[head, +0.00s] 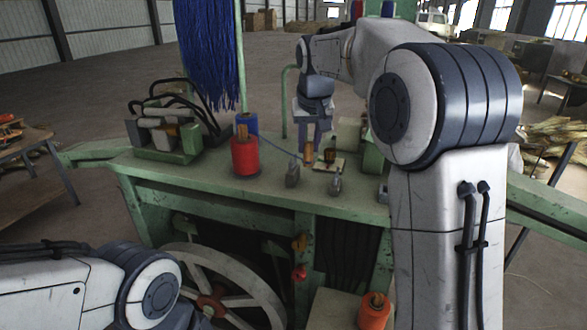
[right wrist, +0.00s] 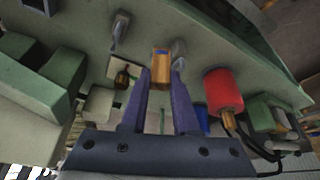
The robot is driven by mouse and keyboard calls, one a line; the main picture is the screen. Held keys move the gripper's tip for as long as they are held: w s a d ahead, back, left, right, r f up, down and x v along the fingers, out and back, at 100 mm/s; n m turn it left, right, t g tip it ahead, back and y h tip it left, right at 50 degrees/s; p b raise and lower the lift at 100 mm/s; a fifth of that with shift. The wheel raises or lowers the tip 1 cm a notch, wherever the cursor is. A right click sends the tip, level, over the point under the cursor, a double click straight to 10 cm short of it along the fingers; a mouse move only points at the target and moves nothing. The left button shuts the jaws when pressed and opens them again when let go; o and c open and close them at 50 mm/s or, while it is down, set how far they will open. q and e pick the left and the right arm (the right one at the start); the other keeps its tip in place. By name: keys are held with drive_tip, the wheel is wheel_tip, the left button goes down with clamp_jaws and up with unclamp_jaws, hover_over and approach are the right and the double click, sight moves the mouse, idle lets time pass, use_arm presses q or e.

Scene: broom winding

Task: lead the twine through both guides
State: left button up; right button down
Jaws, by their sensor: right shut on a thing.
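My right gripper (head: 311,150) is over the green bench, fingers pointing down, shut on a small wooden tab (head: 308,153). In the right wrist view the tab (right wrist: 161,62) sits between the two fingertips (right wrist: 160,78). Thin blue twine (head: 278,147) runs from the blue spool (head: 247,124) to the held tab. Two grey metal guides stand near the bench's front, the left guide (head: 292,176) and the right guide (head: 336,183). The gripper is behind them. I cannot see twine in either guide. My left arm enters low at left; its gripper is out of view.
A red spool (head: 245,156) stands in front of the blue one. A pale plate with a brown piece (head: 328,164) lies right of the gripper. A green and grey clamp unit (head: 170,130) is at the bench's left. Blue bristles (head: 208,50) hang behind.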

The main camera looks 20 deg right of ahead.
drive_tip(key=shift+f+b, duration=0.75)
drive_tip(key=shift+f, duration=0.45)
drive_tip(key=shift+r+p, duration=1.25)
drive_tip(key=shift+r, duration=0.05)
drive_tip(key=shift+f, duration=0.1)
drive_tip(key=s+d, duration=0.4)
drive_tip(key=d, duration=1)
drive_tip(key=shift+a+f, duration=0.1)
